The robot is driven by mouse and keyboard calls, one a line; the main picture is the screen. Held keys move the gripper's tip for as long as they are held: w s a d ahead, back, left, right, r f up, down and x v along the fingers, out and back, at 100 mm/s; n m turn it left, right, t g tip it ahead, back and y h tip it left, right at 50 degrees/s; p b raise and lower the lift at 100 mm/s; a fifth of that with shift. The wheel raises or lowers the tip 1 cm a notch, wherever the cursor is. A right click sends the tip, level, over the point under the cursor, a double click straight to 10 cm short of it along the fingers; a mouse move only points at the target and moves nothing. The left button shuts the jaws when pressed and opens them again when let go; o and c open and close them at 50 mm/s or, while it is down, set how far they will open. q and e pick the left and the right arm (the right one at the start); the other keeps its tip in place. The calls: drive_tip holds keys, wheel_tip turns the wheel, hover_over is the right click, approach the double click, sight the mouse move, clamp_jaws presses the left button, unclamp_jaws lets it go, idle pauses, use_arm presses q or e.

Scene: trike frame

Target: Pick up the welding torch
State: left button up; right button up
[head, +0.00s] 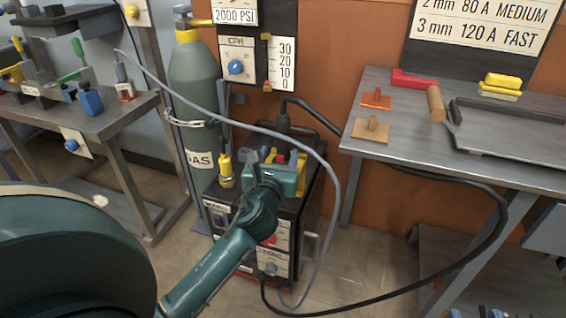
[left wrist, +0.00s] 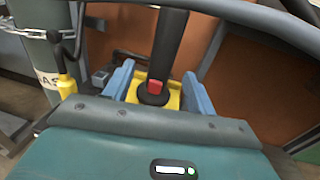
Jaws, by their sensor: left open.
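The welding torch (head: 283,122) stands upright on top of the welding machine (head: 246,240), with a black handle and a cable at its upper end. In the left wrist view the torch (left wrist: 171,45) shows a red button low on the handle, and its base sits in a yellow holder (left wrist: 173,102). My left gripper (head: 276,160) is open at the torch. In the left wrist view its blue fingers (left wrist: 158,92) stand on either side of the torch's lower part, with visible gaps. The torch's lower end is hidden. My right gripper is not in view.
A grey gas cylinder (head: 193,85) stands left of the machine. A yellow-bodied item (head: 225,172) is at the machine's left side. A grey hose (head: 325,185) and a black cable (head: 480,250) loop nearby. Metal tables (head: 398,82) stand right and left (head: 125,110).

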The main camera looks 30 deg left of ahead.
sight(282, 148)
use_arm(q)
drive_tip(key=b+x, duration=0.2)
drive_tip(key=x, duration=0.2)
drive_tip(key=shift+w, duration=0.15)
drive_tip(key=shift+w+a, duration=0.15)
drive_tip(key=shift+w, duration=0.35)
drive_tip(key=shift+c, duration=0.6)
drive_tip(key=c, duration=0.9)
drive_tip(key=shift+r, duration=0.15)
